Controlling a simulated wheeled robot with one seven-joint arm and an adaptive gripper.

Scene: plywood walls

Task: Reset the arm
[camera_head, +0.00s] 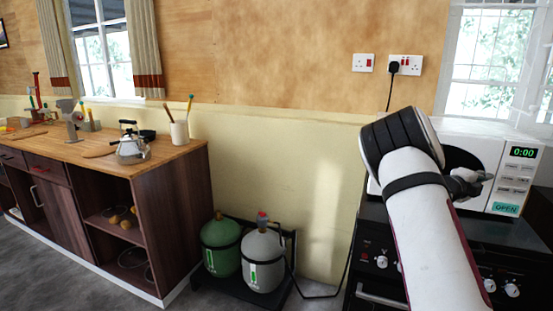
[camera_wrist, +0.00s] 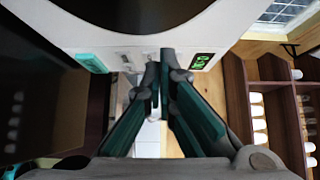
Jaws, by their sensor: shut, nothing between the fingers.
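My white arm rises from the lower right in the head view, in front of a white microwave (camera_head: 513,178). My gripper (camera_head: 480,177) points right, at the microwave's front near its button panel. In the wrist view my gripper (camera_wrist: 160,65) has its fingers together with nothing between them. The microwave's front (camera_wrist: 140,40) fills the top of that view, with its green display (camera_wrist: 200,62) and teal open button (camera_wrist: 91,62). I cannot tell whether the fingertips touch the panel. The arm hides much of the microwave's left side in the head view.
The microwave stands on a black stove (camera_head: 380,255) with knobs. A wooden counter (camera_head: 60,150) at left holds a kettle (camera_head: 132,148) and a utensil cup (camera_head: 180,133). Green (camera_head: 220,245) and grey (camera_head: 262,260) gas cylinders stand between. Shelves (camera_wrist: 275,100) show right in the wrist view.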

